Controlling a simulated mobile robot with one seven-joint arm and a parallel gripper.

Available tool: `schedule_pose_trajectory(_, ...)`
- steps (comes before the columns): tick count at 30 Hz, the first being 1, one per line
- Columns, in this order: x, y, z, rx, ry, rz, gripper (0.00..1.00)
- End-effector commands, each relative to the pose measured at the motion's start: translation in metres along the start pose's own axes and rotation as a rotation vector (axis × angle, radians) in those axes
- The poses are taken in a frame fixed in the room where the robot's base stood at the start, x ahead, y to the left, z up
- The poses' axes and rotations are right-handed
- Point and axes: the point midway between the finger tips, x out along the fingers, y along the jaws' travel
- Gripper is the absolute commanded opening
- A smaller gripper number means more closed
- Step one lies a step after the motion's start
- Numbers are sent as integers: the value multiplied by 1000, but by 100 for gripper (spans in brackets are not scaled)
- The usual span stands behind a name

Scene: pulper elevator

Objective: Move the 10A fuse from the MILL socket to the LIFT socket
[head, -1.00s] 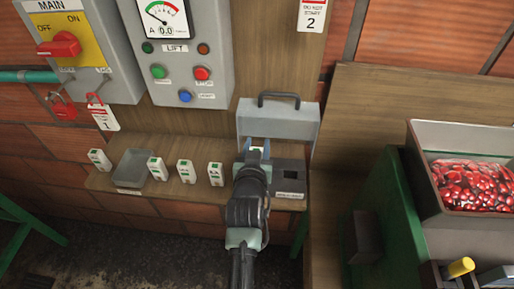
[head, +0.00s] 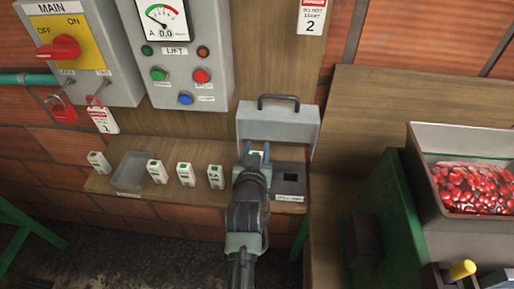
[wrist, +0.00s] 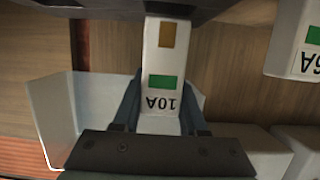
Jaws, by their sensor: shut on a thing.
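My gripper (head: 257,152) is at the open fuse box on the shelf, its two blue fingers pointing towards the raised lid. The wrist view shows it shut on the white 10A fuse (wrist: 160,55), which has a green band, a brown patch and upside-down lettering. In the head view the fuse is mostly hidden by the fingers. The right socket (head: 290,178) of the fuse box shows as a dark, empty opening. My gripper hides the left part of the box, and I cannot tell whether the fuse touches a socket. The socket label (head: 289,197) is too small to read surely.
Several loose white fuses, one of them here (head: 185,174), stand on the wooden shelf left of my gripper, around a grey tray (head: 131,184). The grey lid (head: 278,125) stands raised behind. A hopper of red cherries (head: 472,187) is at the right.

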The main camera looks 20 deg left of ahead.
Motion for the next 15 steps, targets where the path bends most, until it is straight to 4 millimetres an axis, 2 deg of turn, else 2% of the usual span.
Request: schedule_pose_trajectory(15, 2, 0, 6, 0, 1, 0, 0)
